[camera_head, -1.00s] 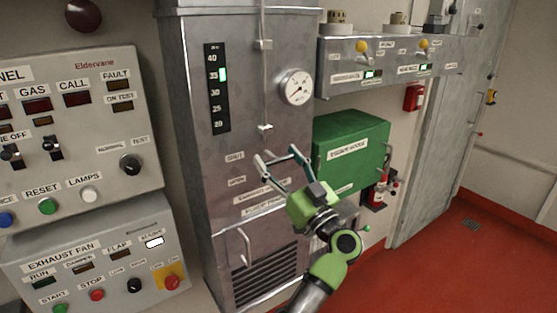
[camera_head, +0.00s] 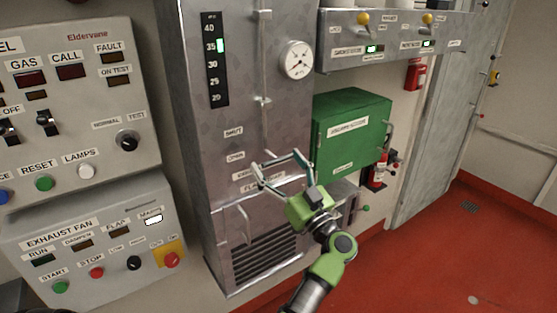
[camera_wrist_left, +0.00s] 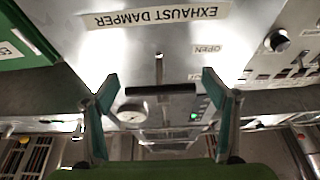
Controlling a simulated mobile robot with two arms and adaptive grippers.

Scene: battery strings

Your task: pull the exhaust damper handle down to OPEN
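The exhaust damper handle (camera_head: 262,100) is at the lower end of a thin vertical rod on the front of the grey metal cabinet. It sits above the SHUT label (camera_head: 233,132), with the OPEN label (camera_head: 235,156) lower down. My left gripper (camera_head: 276,160) is open and empty, in front of the cabinet and below the handle in the head view. In the left wrist view, which is upside down, the handle's crossbar (camera_wrist_left: 160,90) shows between the spread fingers, beyond them and apart. The EXHAUST DAMPER label (camera_wrist_left: 156,15) is at the top. My right gripper is out of view.
A green box (camera_head: 352,132) projects from the wall just right of the cabinet. A round gauge (camera_head: 297,60) is right of the rod. The exhaust fan panel (camera_head: 95,250) stands at left. A louvred grille (camera_head: 262,258) is below. Red floor (camera_head: 440,260) is open at right.

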